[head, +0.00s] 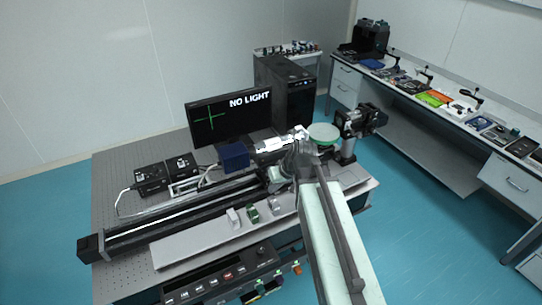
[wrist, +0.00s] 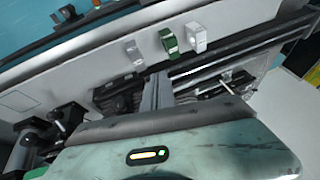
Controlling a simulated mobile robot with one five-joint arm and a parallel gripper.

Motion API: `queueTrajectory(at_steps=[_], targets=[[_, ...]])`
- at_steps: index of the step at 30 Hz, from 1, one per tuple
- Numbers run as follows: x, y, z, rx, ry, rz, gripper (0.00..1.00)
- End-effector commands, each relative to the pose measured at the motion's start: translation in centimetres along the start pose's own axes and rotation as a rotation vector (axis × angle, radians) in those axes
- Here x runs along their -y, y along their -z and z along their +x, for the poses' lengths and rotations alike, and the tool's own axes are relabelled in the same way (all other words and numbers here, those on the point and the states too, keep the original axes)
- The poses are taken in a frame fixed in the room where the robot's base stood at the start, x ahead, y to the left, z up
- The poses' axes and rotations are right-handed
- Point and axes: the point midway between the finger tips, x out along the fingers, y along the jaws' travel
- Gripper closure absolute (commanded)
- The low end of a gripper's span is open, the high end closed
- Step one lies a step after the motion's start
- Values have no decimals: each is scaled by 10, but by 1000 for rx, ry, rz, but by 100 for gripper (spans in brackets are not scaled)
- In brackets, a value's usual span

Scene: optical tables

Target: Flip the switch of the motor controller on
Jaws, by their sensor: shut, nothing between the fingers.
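Two small black boxes with white markings, which look like motor controllers, stand at the back left of the optical table: one box (head: 150,177) on the left and another (head: 181,166) beside it. A pale cable runs from the left box. Their switches are too small to make out. My gripper (wrist: 157,90) shows in the wrist view with its fingers together and empty, over the dark rail area. In the head view my arm reaches over the right part of the table, well to the right of both boxes. Neither box is recognisable in the wrist view.
A monitor (head: 229,117) reading "NO LIGHT" stands behind the table, beside a black computer tower (head: 287,92). A long black rail (head: 170,215) crosses the table. Small mounts, including a green one (head: 253,213), stand in front of it. A black button panel (head: 222,276) is at the front.

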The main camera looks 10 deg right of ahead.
Motion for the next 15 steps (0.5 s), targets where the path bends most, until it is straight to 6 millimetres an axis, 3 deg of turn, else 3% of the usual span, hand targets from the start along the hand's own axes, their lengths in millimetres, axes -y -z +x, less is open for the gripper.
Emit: queueTrajectory(at_steps=[1,3,6,10,15], targets=[[-2,-29,13,76,-34,35,100],[-11,-69,28,187,-101,99,100],[-22,-106,48,279,-174,166,100],[-34,-136,76,333,-225,208,100],[-42,-155,98,360,-254,231,100]])
